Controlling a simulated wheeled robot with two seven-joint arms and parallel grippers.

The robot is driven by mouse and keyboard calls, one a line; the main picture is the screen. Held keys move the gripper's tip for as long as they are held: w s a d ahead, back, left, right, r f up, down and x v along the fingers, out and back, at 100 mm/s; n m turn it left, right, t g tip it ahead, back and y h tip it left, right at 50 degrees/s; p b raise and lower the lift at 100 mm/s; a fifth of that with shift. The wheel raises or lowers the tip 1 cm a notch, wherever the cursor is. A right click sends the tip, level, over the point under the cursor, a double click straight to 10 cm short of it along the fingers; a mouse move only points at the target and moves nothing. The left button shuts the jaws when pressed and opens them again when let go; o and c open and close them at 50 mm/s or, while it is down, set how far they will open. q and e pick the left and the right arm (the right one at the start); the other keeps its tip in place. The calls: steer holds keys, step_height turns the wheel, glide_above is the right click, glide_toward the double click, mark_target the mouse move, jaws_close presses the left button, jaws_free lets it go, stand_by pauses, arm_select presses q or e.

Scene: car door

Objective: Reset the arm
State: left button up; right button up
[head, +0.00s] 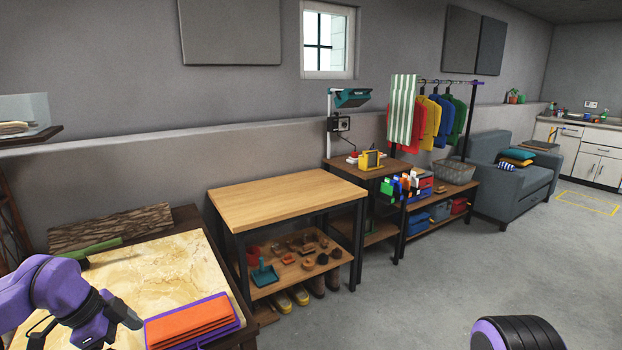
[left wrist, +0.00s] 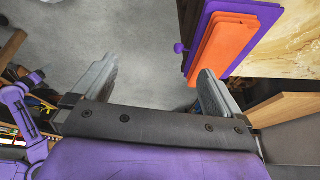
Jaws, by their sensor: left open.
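My left arm, purple and black, comes in at the lower left of the head view, over the near side of the marble-topped table (head: 165,262). In the left wrist view my left gripper (left wrist: 160,68) is open, with its two grey fingers apart and nothing between them. Grey floor shows behind the gap. A purple-edged board (head: 240,326) with an orange slab (head: 193,319) lies at the table's front edge. The orange slab (left wrist: 223,47) is also beyond the right finger in the left wrist view, apart from it.
A green-handled tool (head: 100,247) and a rough wood block (head: 112,227) lie at the table's back. A bare wooden workbench (head: 285,193) stands to the right, with small items on its lower shelf. A clothes rack and a sofa (head: 510,178) stand farther off. The floor (head: 400,300) at right is open.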

arm_select(q)
step_height(320, 180, down, 6)
steer(key=w+a+m+t+y, duration=0.1)
steer(key=m+y, duration=0.2)
steer(key=m, duration=0.5)
steer(key=w+a+m+y, duration=0.1)
steer(key=a+m+y, duration=0.15)
steer(key=m, duration=0.45)
steer(key=s+d+f+m+t+y, duration=0.1)
steer(key=s+d+f+m+y, duration=0.15)
steer(key=f+m, duration=0.65)
steer(key=s+d+f+m+t+y, duration=0.1)
steer(key=s+d+f+m, duration=0.25)
steer(key=m, duration=0.95)
steer(key=s+d+f+m+g+h, duration=0.1)
steer(key=s+f+m, duration=0.5)
steer(key=s, duration=0.4)
steer(key=s+f+m+g, duration=0.1)
steer(key=s+f+m, duration=0.4)
steer(key=s+m, duration=0.3)
steer(key=s, duration=0.3)
steer(key=shift+d+f+m+h, duration=0.4)
